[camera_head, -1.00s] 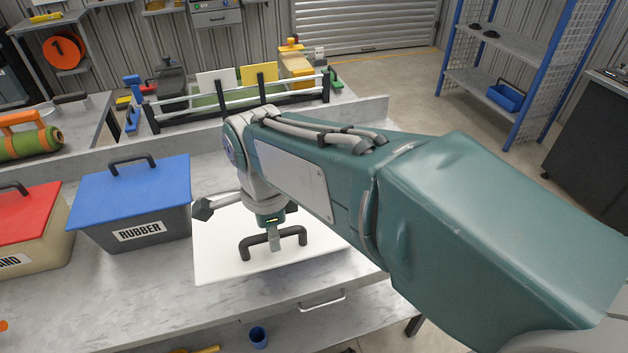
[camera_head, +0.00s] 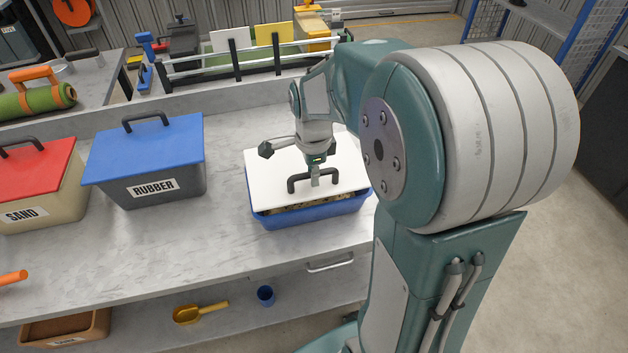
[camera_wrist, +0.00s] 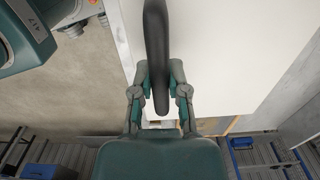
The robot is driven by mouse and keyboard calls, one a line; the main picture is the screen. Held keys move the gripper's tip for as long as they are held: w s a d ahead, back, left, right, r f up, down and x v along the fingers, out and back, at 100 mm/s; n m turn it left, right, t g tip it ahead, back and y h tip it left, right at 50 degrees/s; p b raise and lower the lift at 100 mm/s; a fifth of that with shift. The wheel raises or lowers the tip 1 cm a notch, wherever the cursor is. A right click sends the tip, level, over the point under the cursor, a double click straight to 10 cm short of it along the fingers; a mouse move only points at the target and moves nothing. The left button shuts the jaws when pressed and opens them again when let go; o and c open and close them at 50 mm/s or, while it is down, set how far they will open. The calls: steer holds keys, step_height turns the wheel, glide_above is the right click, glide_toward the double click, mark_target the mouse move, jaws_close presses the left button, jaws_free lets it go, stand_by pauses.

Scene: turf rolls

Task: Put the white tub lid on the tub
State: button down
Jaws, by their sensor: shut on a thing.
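The white tub lid (camera_head: 345,179) is a flat panel with a dark arched handle (camera_head: 292,184). My gripper (camera_head: 315,178) is shut on this handle, and the lid hangs level or nearly so over the blue tub (camera_head: 310,216). The tub's front wall and a strip of its loose contents show below the lid's front edge; the rest is hidden. I cannot tell whether the lid touches the rim at the back. In the wrist view the handle (camera_wrist: 156,45) runs between my gripper's fingers (camera_wrist: 160,95), with the lid (camera_wrist: 225,60) behind.
A grey RUBBER tub (camera_head: 170,192) with a blue lid (camera_head: 145,150) and a SAND tub (camera_head: 30,210) with a red lid (camera_head: 40,165) stand to the left. A rack (camera_head: 240,65) stands behind. Bare worktop (camera_head: 222,225) lies between the RUBBER tub and the blue tub.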

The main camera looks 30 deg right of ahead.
steer(key=f, duration=0.3)
steer(key=shift+w+a+f, duration=0.15)
steer(key=shift+w, duration=0.05)
steer(key=shift+f, duration=0.2)
steer(key=shift+d, duration=0.45)
steer(key=c, duration=0.6)
jaws_free()
steer(key=shift+c, duration=0.2)
steer(key=shift+a, duration=0.1)
steer(key=shift+a, duration=0.2)
